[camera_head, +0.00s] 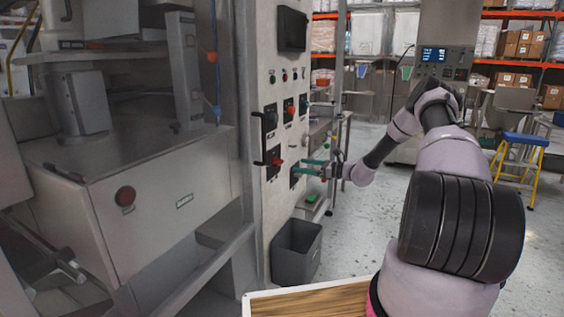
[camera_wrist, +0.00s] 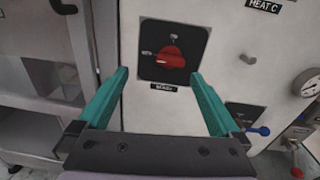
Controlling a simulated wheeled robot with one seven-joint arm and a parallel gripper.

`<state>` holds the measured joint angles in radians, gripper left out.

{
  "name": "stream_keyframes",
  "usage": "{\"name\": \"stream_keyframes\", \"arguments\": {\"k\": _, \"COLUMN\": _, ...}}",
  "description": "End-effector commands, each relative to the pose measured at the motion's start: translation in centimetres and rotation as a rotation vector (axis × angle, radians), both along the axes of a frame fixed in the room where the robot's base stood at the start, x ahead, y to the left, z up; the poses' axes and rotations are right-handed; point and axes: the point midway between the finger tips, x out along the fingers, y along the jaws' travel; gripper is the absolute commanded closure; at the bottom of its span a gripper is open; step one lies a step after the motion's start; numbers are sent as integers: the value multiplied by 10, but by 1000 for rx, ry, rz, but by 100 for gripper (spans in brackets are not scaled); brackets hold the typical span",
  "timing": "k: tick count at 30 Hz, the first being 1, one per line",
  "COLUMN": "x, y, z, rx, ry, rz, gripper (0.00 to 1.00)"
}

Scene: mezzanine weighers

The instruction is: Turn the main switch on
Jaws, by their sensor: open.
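The main switch is a red rotary knob on a black square plate (camera_wrist: 170,52) in the wrist view. A small label sits below the plate, too blurred to read surely. The knob looks turned sideways, and small marks stand above and left of it. In the head view the switch (camera_head: 275,161) is low on the grey cabinet front. My gripper (camera_wrist: 160,75) is open, its teal fingers left and right of the plate's lower part and apart from the knob. In the head view my gripper (camera_head: 304,168) is just right of the switch, by the panel.
Other red knobs (camera_head: 289,110) and a black screen (camera_head: 292,29) are higher on the cabinet (camera_head: 262,55). A gauge (camera_wrist: 306,82) and a blue-handled valve (camera_wrist: 258,130) are to the right. A grey bin (camera_head: 296,252) stands below.

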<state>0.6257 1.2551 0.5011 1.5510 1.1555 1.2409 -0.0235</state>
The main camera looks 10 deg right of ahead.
Motion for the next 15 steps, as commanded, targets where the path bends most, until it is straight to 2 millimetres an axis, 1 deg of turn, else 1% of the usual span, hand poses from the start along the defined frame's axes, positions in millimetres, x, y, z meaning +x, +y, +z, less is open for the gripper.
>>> {"name": "stream_keyframes", "arguments": {"k": 1, "x": 3, "y": -5, "z": -8, "rx": 24, "ry": 10, "rz": -22, "gripper": 0}}
{"name": "stream_keyframes", "arguments": {"k": 3, "x": 5, "y": -9, "z": -14, "rx": 47, "ry": 18, "rz": -42, "gripper": 0}}
{"name": "stream_keyframes", "arguments": {"k": 7, "x": 10, "y": -5, "z": -17, "rx": 57, "ry": 21, "rz": -50, "gripper": 0}}
{"name": "stream_keyframes", "arguments": {"k": 11, "x": 21, "y": 12, "z": -17, "rx": 56, "ry": 20, "rz": -48, "gripper": 0}}
{"name": "stream_keyframes", "arguments": {"k": 15, "x": 37, "y": 34, "z": -17, "rx": 54, "ry": 20, "rz": -48, "gripper": 0}}
